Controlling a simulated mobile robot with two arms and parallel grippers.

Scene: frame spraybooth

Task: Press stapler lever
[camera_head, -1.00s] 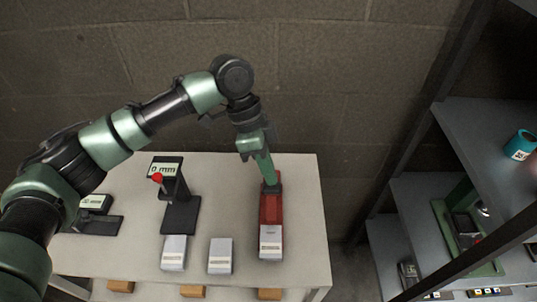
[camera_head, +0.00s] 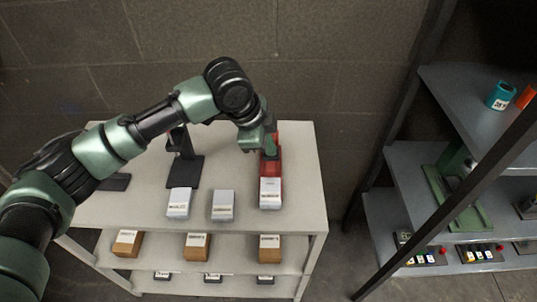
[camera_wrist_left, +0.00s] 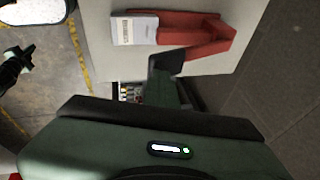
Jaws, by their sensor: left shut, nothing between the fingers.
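The red stapler (camera_head: 271,167) lies near the right side of the white table, its long side running front to back, with a pale labelled box at its front end (camera_head: 270,192). My left gripper (camera_head: 269,153) is shut and empty at the stapler's back end, its wrist hiding part of that end. In the left wrist view the stapler (camera_wrist_left: 200,32) lies beyond the dark fingertips (camera_wrist_left: 166,63), which overlap its edge in the picture; I cannot tell whether they touch. My right gripper is not in view.
Two pale boxes (camera_head: 179,203) (camera_head: 222,205) stand left of the stapler on the table (camera_head: 300,165). A black stand (camera_head: 185,172) is further left. Brown boxes (camera_head: 195,246) sit on the shelf below. A grey shelf rack (camera_head: 410,158) stands to the right, across a floor gap.

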